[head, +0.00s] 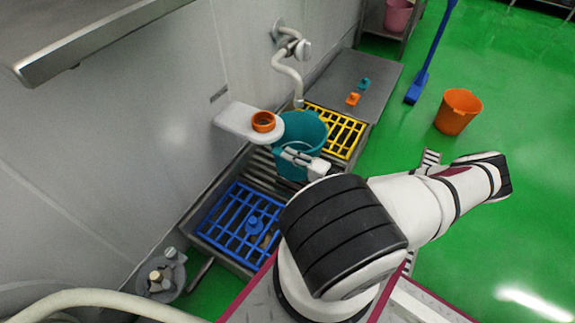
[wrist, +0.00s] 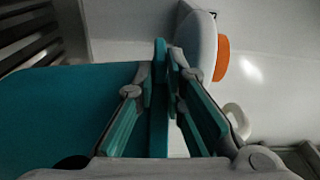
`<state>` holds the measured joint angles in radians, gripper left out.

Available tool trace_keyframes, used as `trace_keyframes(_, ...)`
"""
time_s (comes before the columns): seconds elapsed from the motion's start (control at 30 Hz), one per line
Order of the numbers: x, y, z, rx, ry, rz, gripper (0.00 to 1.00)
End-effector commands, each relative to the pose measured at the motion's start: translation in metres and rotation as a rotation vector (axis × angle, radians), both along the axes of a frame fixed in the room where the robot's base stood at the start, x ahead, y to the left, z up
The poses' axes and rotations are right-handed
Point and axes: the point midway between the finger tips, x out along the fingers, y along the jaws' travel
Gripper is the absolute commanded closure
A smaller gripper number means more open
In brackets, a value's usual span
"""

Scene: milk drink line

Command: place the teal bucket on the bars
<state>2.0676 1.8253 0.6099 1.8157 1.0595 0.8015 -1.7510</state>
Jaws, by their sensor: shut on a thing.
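The teal bucket (head: 308,130) is in the middle of the head view, over or on the grey metal bars (head: 262,168) between the yellow and blue grids. I cannot tell whether its bottom touches them. My gripper (head: 290,157) is shut on the bucket's near side, and the arm hides part of its lower body. In the wrist view, the fingers (wrist: 166,62) pinch the bucket's teal wall (wrist: 70,105), which fills the left side. Dark slats (wrist: 28,35) show at the upper left there.
A white ledge with an orange ring (head: 263,121) stands close beside the bucket. A yellow grid (head: 338,132) lies behind, a blue grid (head: 215,222) in front. An orange bucket (head: 457,112) and a blue long-handled tool (head: 422,80) are on the green floor at right.

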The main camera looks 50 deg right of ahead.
Motion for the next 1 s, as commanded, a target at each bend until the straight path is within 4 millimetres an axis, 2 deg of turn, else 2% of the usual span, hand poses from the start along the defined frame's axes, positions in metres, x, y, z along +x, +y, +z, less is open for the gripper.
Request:
trace_keyframes(0.1,0.010,0.001,0.000,-0.003,-0.003,0.001,1.00)
trace_keyframes(0.23,0.011,0.001,-0.005,-0.003,-0.001,0.000,1.00)
trace_keyframes(0.5,0.011,0.001,-0.035,-0.002,-0.003,0.000,1.00)
trace_keyframes(0.87,0.011,0.001,-0.036,-0.002,-0.002,0.000,1.00)
trace_keyframes(0.9,0.011,0.001,-0.037,-0.001,0.000,0.000,0.85)
trace_keyframes(0.97,0.011,0.001,-0.037,-0.001,0.000,0.000,0.71)
trace_keyframes(1.0,0.011,0.001,-0.037,-0.001,0.000,0.000,0.69)
